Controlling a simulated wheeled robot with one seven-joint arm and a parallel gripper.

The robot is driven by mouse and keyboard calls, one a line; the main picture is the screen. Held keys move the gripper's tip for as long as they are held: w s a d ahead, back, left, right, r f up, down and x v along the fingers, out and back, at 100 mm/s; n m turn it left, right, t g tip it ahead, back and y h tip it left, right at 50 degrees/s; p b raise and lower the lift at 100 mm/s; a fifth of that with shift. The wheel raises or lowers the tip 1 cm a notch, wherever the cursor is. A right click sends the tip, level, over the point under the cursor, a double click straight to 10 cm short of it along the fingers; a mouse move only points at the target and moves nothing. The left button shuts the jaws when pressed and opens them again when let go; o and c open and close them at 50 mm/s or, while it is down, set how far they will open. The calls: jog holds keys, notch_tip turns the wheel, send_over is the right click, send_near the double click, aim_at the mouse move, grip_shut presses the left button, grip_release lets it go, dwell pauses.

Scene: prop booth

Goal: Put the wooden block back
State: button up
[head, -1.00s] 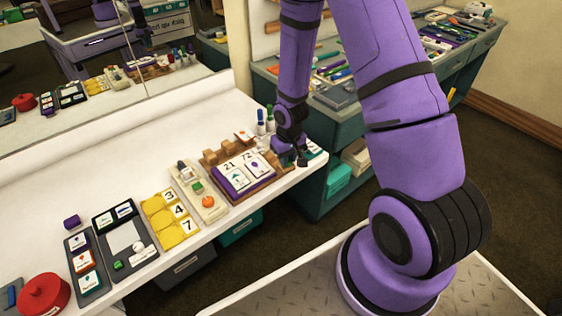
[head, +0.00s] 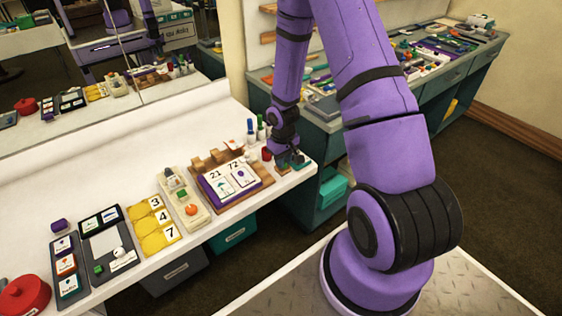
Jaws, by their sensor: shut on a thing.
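My gripper (head: 290,163) is at the right end of the white counter (head: 120,150), low over its surface and right of a brown wooden tray (head: 258,187). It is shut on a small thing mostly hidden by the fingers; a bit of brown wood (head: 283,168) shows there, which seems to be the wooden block. I cannot tell whether the block touches the counter. The tray holds a purple-edged board with cards marked 21 and 72 (head: 228,181). Several wooden pieces (head: 215,156) stand along its back edge.
Upright markers (head: 255,130) and a small red item (head: 266,155) stand close to my gripper. Left along the counter are a cream panel (head: 186,205), yellow number tiles (head: 150,224), dark card trays (head: 69,271) and a red round tin (head: 25,295). The counter's back left is clear.

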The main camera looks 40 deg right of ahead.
jog(key=shift+w+d+f, duration=0.1)
jog(key=shift+w+d, duration=0.25)
jog(key=shift+w, duration=0.35)
jog(key=shift+w+d+f, duration=0.1)
jog(key=shift+w+d, duration=0.25)
jog(key=shift+w, duration=0.3)
jog(key=shift+w+f, duration=0.15)
jog(key=shift+f, duration=1.55)
jog(key=shift+f, duration=0.1)
jog(key=o, duration=0.8)
